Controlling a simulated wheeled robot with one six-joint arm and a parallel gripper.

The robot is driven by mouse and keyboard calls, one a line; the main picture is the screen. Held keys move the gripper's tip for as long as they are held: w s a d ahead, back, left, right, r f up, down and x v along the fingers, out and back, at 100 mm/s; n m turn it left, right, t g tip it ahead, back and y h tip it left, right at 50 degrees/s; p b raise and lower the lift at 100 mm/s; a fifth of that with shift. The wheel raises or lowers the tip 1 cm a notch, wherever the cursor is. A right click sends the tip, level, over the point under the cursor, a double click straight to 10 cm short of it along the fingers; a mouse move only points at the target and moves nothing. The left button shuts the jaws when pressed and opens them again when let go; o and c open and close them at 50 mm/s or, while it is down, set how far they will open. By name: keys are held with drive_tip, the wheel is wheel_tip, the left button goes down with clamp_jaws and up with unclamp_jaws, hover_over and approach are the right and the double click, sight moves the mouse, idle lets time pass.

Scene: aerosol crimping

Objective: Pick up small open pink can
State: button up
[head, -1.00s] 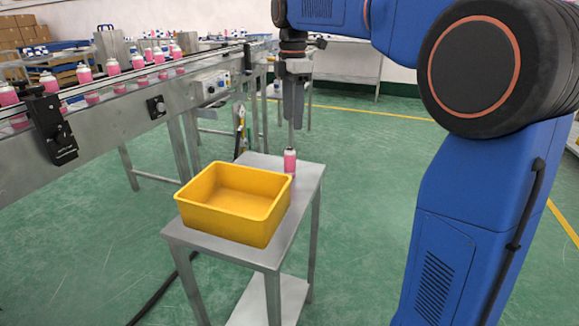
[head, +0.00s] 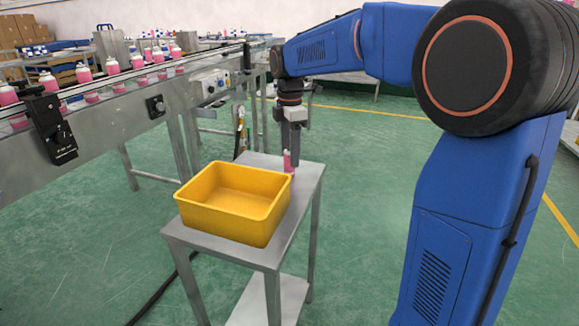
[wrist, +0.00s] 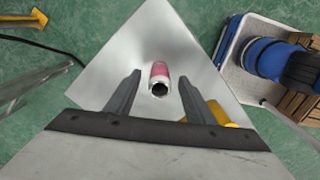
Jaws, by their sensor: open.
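The small pink can (head: 287,162) stands upright on the metal table (head: 259,251), just behind the right end of the yellow bin. In the wrist view the can (wrist: 159,77) shows its dark open top and white rim, with the pink body beyond. My gripper (head: 291,160) is lowered over the can and hides part of it in the head view. In the wrist view my gripper (wrist: 156,84) is open, with one finger on each side of the can and a gap on both sides.
A yellow bin (head: 225,218) fills much of the table top, close to my gripper. A conveyor (head: 130,105) with several pink cans runs along the left. The green floor right of the table is clear.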

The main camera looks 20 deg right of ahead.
drive_tip(key=shift+f, duration=0.2)
drive_tip(key=c, duration=1.1)
drive_tip(key=shift+c, duration=0.2)
